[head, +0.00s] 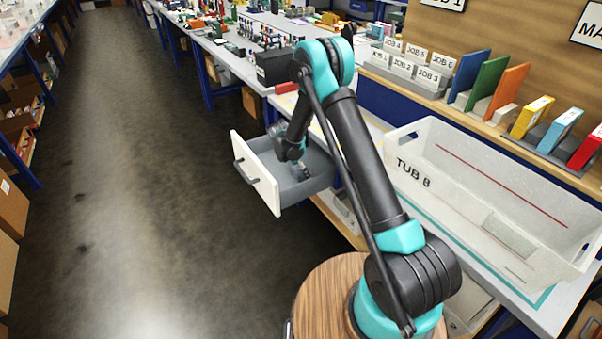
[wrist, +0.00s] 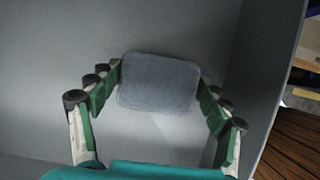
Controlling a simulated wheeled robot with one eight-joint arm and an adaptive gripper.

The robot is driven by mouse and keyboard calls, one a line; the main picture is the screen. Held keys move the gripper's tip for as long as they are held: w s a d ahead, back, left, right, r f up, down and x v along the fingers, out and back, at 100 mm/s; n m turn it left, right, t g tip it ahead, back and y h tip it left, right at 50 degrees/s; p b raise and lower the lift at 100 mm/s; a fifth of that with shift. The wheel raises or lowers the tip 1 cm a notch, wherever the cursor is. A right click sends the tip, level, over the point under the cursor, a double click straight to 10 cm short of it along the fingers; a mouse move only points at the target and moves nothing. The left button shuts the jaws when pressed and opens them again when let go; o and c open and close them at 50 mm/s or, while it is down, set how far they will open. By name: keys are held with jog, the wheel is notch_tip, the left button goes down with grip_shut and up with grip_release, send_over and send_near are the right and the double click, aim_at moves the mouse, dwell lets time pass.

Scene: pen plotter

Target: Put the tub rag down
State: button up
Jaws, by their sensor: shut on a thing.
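The tub rag (wrist: 160,82) is a small grey-blue folded cloth in the wrist view. My gripper (wrist: 159,84) is shut on it, with a green-padded finger at each side. In the head view my gripper (head: 303,172) reaches down into an open grey drawer (head: 262,183) with a white front. The rag cannot be made out in the head view. The drawer's grey floor and side wall surround the rag in the wrist view. I cannot tell whether the rag touches the floor.
A white tub marked TUB 8 (head: 430,190) stands on the bench at the right. Colored binders (head: 487,85) and job card holders (head: 405,65) stand on the shelf behind it. A dark box (head: 273,68) sits on the bench beyond the drawer. The aisle floor at left is clear.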

jog(key=shift+f, duration=0.7)
jog(key=o, duration=1)
jog(key=shift+f, duration=0.1)
